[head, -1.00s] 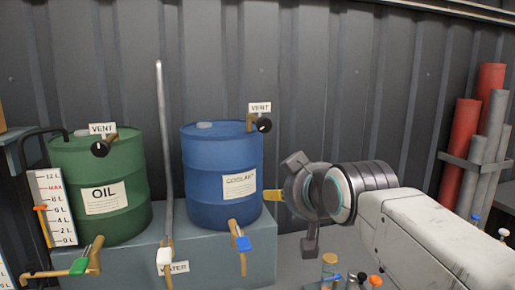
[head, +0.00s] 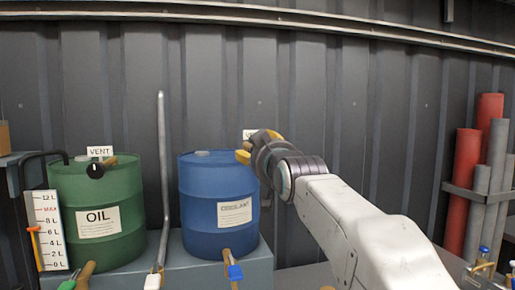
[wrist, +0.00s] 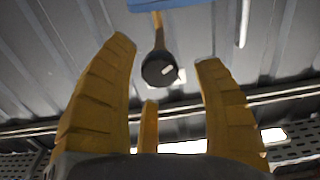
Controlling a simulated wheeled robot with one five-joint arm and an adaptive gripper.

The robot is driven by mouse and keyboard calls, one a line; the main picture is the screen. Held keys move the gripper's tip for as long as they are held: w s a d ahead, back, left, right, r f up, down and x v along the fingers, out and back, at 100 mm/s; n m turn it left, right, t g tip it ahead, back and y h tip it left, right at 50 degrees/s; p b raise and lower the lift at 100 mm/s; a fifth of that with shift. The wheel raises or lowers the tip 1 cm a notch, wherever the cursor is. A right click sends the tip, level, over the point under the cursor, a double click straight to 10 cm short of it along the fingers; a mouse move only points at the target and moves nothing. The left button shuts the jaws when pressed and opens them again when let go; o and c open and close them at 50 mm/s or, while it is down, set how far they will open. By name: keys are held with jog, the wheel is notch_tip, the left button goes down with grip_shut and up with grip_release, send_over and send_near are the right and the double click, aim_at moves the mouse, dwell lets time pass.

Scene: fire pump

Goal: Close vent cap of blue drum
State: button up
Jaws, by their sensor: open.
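The blue drum (head: 215,185), labelled coolant, stands upright on a grey stand in the head view. Its vent cap is hidden there behind my gripper (head: 249,147), at the drum's upper right edge. In the wrist view the vent cap (wrist: 159,69) is a round black knob with a white mark, on a brass-coloured pipe (wrist: 158,35). The knob lies between the yellow fingers of my gripper (wrist: 164,52), which are spread open with visible gaps to it. A blue strip of the drum (wrist: 175,4) shows at the top edge. I see no clear contact.
The green oil drum (head: 98,220) stands to the left with its own black vent knob (head: 95,171). A grey upright pipe (head: 162,180) rises between the drums. The corrugated wall (head: 340,110) is behind. Red cylinders (head: 463,190) stand far right.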

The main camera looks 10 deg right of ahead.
jog(key=shift+w, duration=1)
jog(key=shift+c, duration=0.3)
jog(key=shift+s, duration=0.1)
jog(key=c, duration=1.1)
jog(key=shift+c, duration=0.2)
jog(key=m, duration=0.5)
jog(key=shift+r+m+b, duration=0.1)
jog(key=shift+m+b, duration=0.25)
jog(key=shift+m, duration=0.05)
jog(key=m, duration=0.6)
jog(key=shift+m+b, duration=0.3)
jog(key=shift+b, duration=0.05)
jog(key=m, duration=1.1)
jog(key=shift+b, duration=0.3)
jog(key=shift+m, duration=0.4)
